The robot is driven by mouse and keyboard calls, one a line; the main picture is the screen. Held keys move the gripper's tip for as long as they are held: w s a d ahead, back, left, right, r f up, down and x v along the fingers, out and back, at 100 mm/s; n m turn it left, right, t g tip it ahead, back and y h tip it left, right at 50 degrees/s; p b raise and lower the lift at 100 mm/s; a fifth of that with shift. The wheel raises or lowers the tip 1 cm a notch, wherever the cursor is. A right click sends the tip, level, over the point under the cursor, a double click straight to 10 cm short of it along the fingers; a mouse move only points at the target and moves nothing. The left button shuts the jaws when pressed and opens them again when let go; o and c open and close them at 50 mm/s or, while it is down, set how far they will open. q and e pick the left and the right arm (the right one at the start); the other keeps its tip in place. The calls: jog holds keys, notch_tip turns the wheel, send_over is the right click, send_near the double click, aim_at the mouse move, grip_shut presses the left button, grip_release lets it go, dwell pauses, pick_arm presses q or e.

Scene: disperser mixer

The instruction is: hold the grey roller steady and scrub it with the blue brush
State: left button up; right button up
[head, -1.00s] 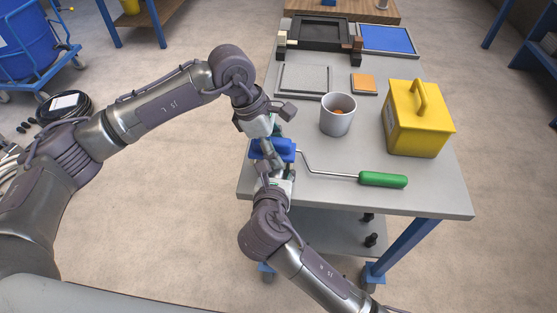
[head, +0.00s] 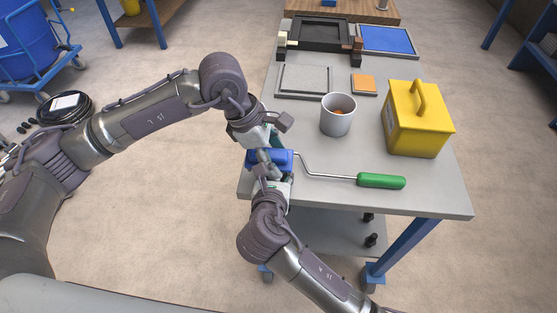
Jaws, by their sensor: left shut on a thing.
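The roller's green handle (head: 381,181) and bent metal rod (head: 325,175) lie towards the table's front. The rod leads left to the two grippers. Its grey roller head is hidden there by the brush and fingers. The blue brush (head: 284,160) is at the rod's left end, between the grippers. My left gripper (head: 265,150) comes from above and is shut on the blue brush. My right gripper (head: 267,170) comes from below, close against the brush. Its fingers are too covered to tell whether they are shut on the roller.
A grey cup (head: 337,115) with something orange inside and a yellow box (head: 417,120) with a handle stand behind the roller. A grey tray (head: 304,81), an orange block (head: 364,84), a black tray (head: 320,34) and a blue panel (head: 387,40) lie farther back.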

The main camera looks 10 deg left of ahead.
pick_arm(q)
jog(key=shift+s+d+f+g, duration=0.2)
jog(key=shift+s+f, duration=0.15)
jog(key=shift+s, duration=0.3)
jog(key=shift+s+d+f+g, duration=0.1)
jog(key=shift+s+f+g, duration=0.1)
jog(key=shift+s+f, duration=0.3)
jog(key=shift+s+r, duration=0.1)
jog(key=shift+r, duration=0.05)
jog(key=shift+w+a+r, duration=0.1)
jog(key=shift+w, duration=0.55)
jog(key=shift+c, duration=0.5)
jog(key=shift+w, duration=1.05)
grip_shut()
jog(key=shift+w, duration=0.7)
jog(key=shift+w+r, duration=0.15)
jog(key=shift+r, duration=0.85)
